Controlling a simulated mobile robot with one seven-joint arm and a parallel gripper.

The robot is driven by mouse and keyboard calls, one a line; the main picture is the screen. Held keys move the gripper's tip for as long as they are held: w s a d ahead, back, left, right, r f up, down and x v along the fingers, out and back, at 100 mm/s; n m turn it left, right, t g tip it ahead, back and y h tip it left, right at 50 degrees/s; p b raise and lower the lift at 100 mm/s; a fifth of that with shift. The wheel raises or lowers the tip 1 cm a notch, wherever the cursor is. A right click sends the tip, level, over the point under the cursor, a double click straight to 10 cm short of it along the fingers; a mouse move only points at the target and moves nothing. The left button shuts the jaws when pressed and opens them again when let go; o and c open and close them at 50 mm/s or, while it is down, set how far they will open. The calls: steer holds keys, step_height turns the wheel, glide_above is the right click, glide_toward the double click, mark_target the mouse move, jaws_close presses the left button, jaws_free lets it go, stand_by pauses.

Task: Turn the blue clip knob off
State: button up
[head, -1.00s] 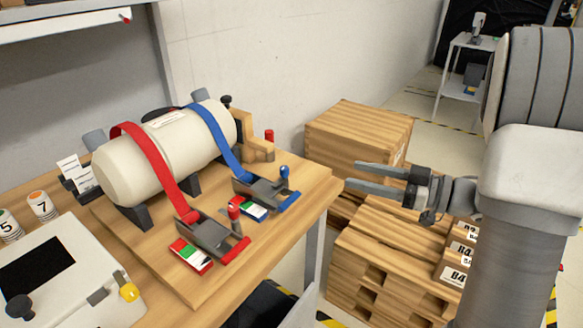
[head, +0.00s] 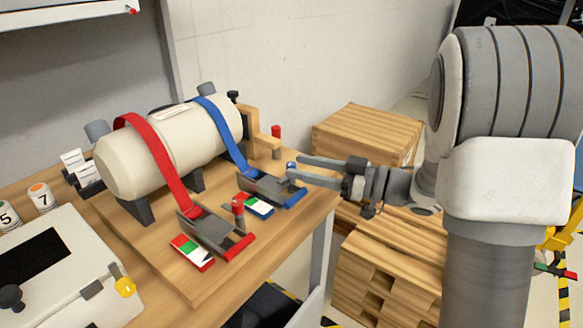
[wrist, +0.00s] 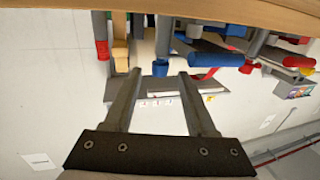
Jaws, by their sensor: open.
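The blue clip knob (head: 291,166) stands at the end of the blue strap's clip (head: 268,187), near the table's right edge. My gripper (head: 295,168) is open, with its fingertips right at the knob in the head view. In the wrist view the blue knob (wrist: 160,68) shows between the tips of the two open fingers (wrist: 160,76), with a gap on each side. I cannot tell whether either finger touches it. The clip's blue bar (wrist: 216,60) lies to the right there.
A red strap clip (head: 212,232) with its red knob (head: 238,207) is nearby at the left front. A cream tank (head: 122,168) lies under both straps. A red-topped post (head: 276,131) stands behind the blue clip. Wooden crates (head: 365,133) stand beyond the table.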

mark_target(291, 164)
steer(key=shift+x, duration=1.6)
jaws_close()
